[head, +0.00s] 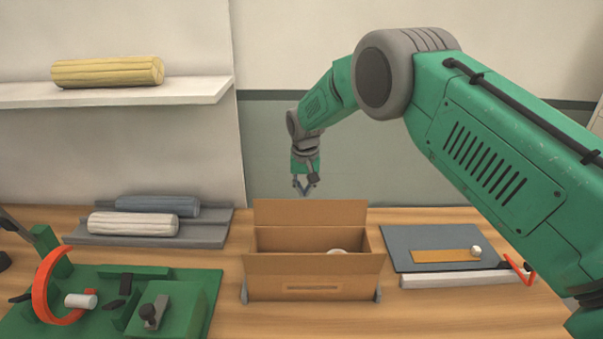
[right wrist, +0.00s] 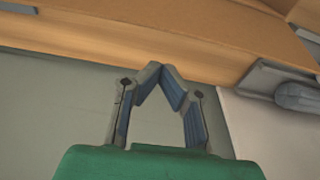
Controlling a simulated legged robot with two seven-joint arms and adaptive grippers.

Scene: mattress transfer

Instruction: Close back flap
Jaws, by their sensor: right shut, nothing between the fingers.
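An open cardboard box (head: 315,289) stands at the middle of the table. Its back flap (head: 310,213) stands up along the far edge. A pale rounded thing (head: 337,251) shows partly inside; the front panel hides the rest. My right gripper (head: 305,187) is beyond and just above the back flap, pointing down, with its fingers shut and empty. My left gripper is not in view.
A green fixture (head: 185,315) with a red ring (head: 45,285) stands at left. A grey tray (head: 215,228) holds rolls behind it. A grey mat (head: 400,252) with an orange strip (head: 440,256) lies right of the box. A shelf (head: 200,92) with a yellow roll (head: 108,71) hangs at upper left.

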